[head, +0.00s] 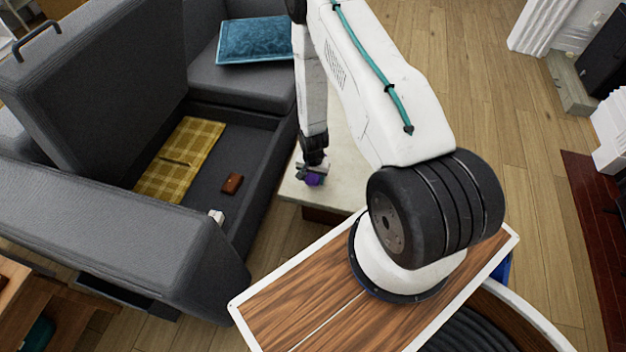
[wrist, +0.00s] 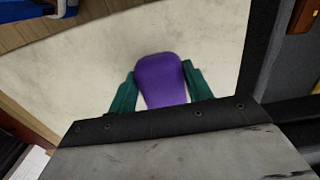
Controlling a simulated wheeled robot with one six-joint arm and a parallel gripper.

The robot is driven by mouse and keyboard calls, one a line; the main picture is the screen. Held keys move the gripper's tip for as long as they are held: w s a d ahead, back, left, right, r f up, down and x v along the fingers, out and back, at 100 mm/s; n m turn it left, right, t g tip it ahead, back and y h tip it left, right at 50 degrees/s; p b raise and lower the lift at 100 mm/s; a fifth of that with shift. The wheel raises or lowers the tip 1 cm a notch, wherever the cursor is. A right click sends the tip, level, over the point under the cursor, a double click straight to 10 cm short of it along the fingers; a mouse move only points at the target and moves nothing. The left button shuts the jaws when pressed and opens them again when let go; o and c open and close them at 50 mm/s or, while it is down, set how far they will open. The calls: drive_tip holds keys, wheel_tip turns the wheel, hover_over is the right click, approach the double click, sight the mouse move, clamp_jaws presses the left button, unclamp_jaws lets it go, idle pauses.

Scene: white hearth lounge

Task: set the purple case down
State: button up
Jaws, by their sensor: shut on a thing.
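The purple case (wrist: 160,80) is between the two green fingers of my gripper (wrist: 161,90) in the wrist view. My gripper is shut on it. Behind it in that view is a pale, mottled table top (wrist: 80,65).
The grey sofa (head: 110,75) stands left of the table with its storage space open. Inside lie a yellow checked cloth (head: 180,160), a brown object (head: 232,183) and a small white object (head: 217,216). A blue cushion (head: 255,40) lies on the seat behind.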

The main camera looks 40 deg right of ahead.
drive_tip(key=shift+f, duration=0.95)
drive_tip(key=o, duration=1)
drive_tip(key=shift+f, duration=0.1)
